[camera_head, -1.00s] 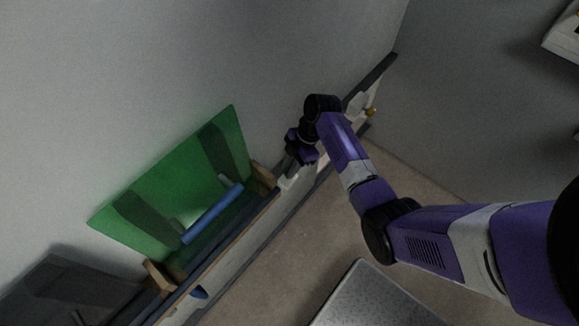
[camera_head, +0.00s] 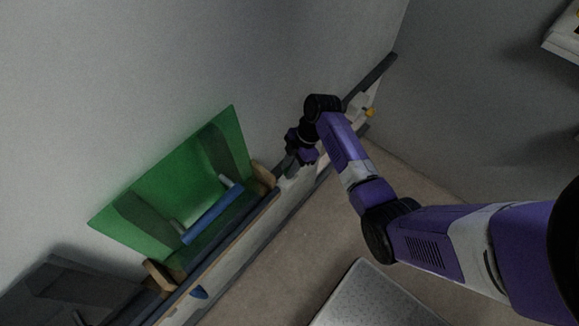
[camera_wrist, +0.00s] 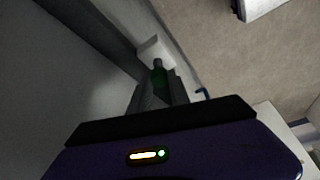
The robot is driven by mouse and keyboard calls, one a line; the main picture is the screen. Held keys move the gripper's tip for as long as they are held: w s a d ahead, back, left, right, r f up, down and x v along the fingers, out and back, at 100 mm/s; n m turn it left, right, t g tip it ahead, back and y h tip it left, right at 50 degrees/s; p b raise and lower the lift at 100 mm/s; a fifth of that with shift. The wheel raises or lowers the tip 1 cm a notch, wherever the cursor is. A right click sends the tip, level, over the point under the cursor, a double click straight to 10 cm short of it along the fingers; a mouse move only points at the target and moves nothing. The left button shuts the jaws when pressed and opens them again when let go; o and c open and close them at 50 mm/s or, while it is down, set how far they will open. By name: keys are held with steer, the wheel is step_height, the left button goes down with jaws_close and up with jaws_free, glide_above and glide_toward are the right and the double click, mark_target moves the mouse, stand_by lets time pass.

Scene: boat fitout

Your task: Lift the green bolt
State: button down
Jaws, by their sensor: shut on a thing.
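The green bolt (camera_wrist: 158,76) shows in the wrist view between the two fingers of my gripper (camera_wrist: 158,90). The fingers are shut on it, and its dark rounded top end sticks out beyond them. A small white block (camera_wrist: 150,48) lies just past the bolt; I cannot tell whether the two touch. In the head view my gripper (camera_head: 288,168) points down at the narrow ledge by the wall, right of the green panel. The bolt is too small and dark to make out clearly there.
A large green panel (camera_head: 165,185) leans on the wall, with a blue bar (camera_head: 213,213) in front of it. Wooden blocks (camera_head: 158,275) stand by it. A yellow-orange knob (camera_head: 370,112) is farther along the ledge. A grey speckled surface (camera_head: 370,300) is at the bottom; the floor between is clear.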

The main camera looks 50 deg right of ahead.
step_height(320, 180, up, 4)
steer(key=p, duration=0.2)
steer(key=shift+p, duration=0.4)
steer(key=shift+f, duration=0.1)
steer(key=c, duration=1.2)
jaws_free()
steer(key=v, duration=0.7)
steer(key=shift+d+r+b, duration=0.2)
steer(key=shift+r+b, duration=0.15)
steer(key=shift+b, duration=0.1)
steer(key=shift+s, duration=0.15)
